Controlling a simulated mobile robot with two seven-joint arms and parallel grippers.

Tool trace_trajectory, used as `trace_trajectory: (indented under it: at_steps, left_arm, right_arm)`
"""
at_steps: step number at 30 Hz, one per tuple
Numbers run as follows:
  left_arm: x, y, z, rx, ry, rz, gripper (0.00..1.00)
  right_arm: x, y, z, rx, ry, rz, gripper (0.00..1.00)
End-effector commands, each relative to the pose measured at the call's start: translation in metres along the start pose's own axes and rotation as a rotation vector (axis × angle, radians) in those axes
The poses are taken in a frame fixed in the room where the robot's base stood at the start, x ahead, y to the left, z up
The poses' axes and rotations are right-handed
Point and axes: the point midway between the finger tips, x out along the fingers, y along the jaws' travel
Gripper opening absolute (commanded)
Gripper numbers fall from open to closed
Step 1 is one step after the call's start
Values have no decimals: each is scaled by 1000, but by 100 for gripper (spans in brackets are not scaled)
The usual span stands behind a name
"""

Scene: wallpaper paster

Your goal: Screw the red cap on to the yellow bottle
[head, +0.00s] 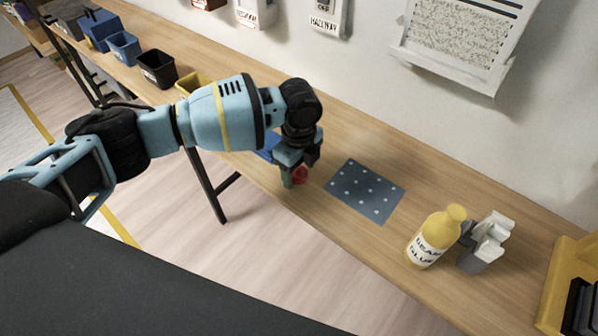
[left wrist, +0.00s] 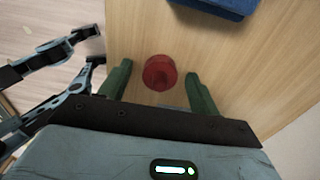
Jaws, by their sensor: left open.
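The red cap (head: 300,175) is on the wooden table near its front edge, partly hidden by my left gripper (head: 297,172). In the left wrist view, the red cap (left wrist: 160,72) lies between the two green fingers of my open left gripper (left wrist: 159,80), with a gap on each side. The yellow bottle (head: 437,238) stands upright farther right on the table, with a label and a narrow yellow neck.
A dark blue dotted mat (head: 365,190) lies between the cap and the bottle. A grey and white holder (head: 484,243) stands right beside the bottle. A blue object (head: 268,146) is behind my gripper. Several bins line the table's far left, and a yellow case (head: 560,285) is at right.

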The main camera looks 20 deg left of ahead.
Motion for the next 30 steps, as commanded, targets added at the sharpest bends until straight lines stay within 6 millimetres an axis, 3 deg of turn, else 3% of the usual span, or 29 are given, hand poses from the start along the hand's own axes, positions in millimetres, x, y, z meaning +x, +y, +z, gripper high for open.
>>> trace_trajectory:
  at_steps: [5,16,25,30]
  left_arm:
    - [0,0,0,0,0,0,61]
    - [0,0,0,0,0,0,15]
    - [-3,0,0,0,1,-1,15]
    - [-15,0,0,1,1,-2,15]
  right_arm:
    - [0,0,0,0,1,0,36]
    - [0,0,0,0,1,0,36]
    - [0,0,-1,0,1,0,36]
    - [-1,0,-2,0,2,0,36]
